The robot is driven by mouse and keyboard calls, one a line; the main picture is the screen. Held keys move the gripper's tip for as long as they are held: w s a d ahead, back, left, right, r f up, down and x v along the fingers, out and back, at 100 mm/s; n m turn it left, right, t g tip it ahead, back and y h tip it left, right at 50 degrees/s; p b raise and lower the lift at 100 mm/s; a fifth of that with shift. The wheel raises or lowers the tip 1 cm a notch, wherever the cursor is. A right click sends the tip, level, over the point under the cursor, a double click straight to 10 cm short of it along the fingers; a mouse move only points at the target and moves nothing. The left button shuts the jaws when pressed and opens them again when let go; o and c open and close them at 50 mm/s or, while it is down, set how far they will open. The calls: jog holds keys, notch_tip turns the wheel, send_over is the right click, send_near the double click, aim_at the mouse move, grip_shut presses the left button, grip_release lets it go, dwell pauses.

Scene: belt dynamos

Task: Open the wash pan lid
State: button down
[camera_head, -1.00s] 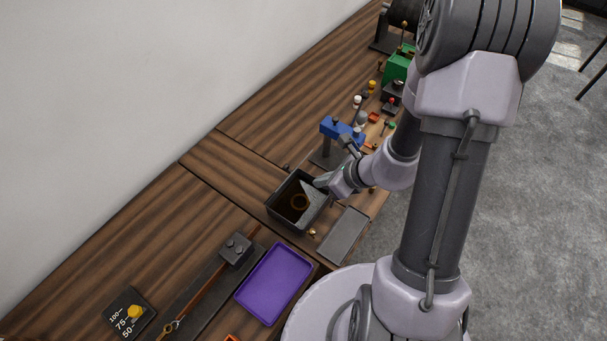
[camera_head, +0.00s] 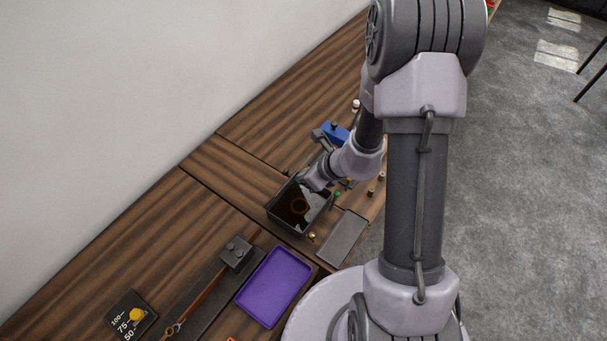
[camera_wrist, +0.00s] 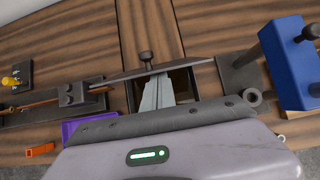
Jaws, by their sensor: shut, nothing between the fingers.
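The wash pan (camera_head: 299,231) is a dark, open-topped box on the bench, with a brownish ring visible inside and a grey patch at its right. In the wrist view, a thin dark plate, seemingly the wash pan lid (camera_wrist: 112,79), stands nearly edge-on along the pan's far side. A dark knob (camera_wrist: 146,57) sticks out behind it. The pan's dark interior shows below the plate. My gripper (camera_wrist: 157,94) is shut and empty, its grey fingers over the pan opening, just on the near side of the plate. Whether they touch it I cannot tell.
A flat grey plate (camera_head: 343,238) lies right of the pan. A purple tray (camera_head: 273,287) and a dark rail with a block (camera_head: 236,252) lie nearer. A blue-topped fixture (camera_head: 337,134) stands beyond my wrist. The bench behind the pan is bare.

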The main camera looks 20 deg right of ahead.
jog(key=w+a+r+g+p, duration=0.1)
jog(key=p, duration=0.2)
jog(key=w+r+h+p, duration=0.1)
jog(key=p, duration=0.3)
jog(key=shift+w+a+r+g, duration=0.1)
jog(key=shift+a+r+g, duration=0.15)
jog(key=shift+a+g, duration=0.15)
jog(key=shift+w+a+h+p, duration=0.2)
jog(key=shift+w+h+p, duration=0.1)
jog(key=shift+p, duration=0.25)
jog(key=shift+w+a+f+p, duration=0.1)
jog(key=shift+w+a+p, duration=0.35)
jog(key=shift+w, duration=0.25)
jog(key=shift+w+a+f+p, duration=0.1)
jog(key=shift+w+a+p, duration=0.2)
jog(key=shift+w+a, duration=0.35)
jog(key=shift+d, duration=0.1)
